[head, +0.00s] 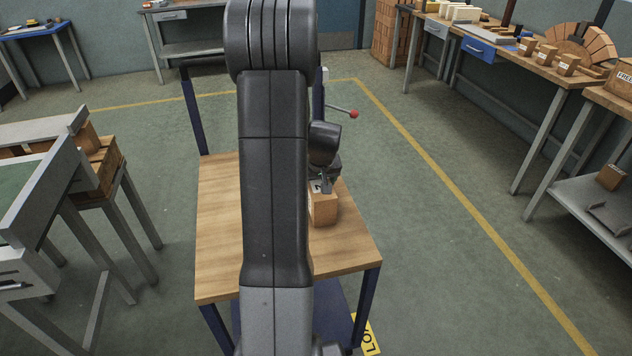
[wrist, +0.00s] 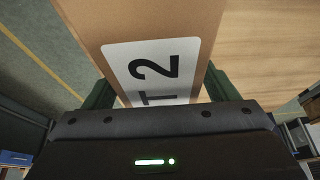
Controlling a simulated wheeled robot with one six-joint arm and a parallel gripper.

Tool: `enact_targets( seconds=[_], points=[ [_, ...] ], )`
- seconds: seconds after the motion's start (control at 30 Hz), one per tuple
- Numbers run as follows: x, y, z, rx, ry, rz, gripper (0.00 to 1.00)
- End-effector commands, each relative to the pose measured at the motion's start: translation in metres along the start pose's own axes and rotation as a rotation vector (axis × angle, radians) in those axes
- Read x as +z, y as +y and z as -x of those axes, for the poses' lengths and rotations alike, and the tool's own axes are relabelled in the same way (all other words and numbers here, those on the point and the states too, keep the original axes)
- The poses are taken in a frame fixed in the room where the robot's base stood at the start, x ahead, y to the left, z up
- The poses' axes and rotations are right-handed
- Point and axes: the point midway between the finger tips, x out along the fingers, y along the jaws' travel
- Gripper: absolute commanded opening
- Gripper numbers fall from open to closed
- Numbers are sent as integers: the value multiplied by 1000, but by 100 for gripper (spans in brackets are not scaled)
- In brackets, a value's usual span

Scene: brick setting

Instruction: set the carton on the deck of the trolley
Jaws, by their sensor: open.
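The carton (head: 325,210) is a brown box with a white label on top. It appears to rest upright on the wooden deck of the trolley (head: 350,250), right of the middle; my arm hides its left part. My gripper (head: 324,184) is right above the carton, pointing down. In the wrist view, the carton (wrist: 125,22) lies between the two dark green fingers of my gripper (wrist: 157,88), one on each side. The fingers are open, and I cannot tell whether either touches the carton. The label shows a "2" and part of a "T".
The trolley has dark blue posts and a lower shelf (head: 335,310). A grey bench (head: 70,190) stands close on the left. Workbenches with bricks (head: 540,75) line the right wall. Green floor with a yellow line lies open right of the trolley. The deck's front left is bare.

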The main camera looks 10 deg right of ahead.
Motion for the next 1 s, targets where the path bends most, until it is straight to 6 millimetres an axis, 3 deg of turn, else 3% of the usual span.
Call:
enact_targets(
  seconds=[0.23,0.7,1.0],
  points=[
    [-2,0,12,0,2,0,80],
    [-2,0,100,1,3,-1,80],
    [-1,0,122,0,0,0,80]
  ],
)
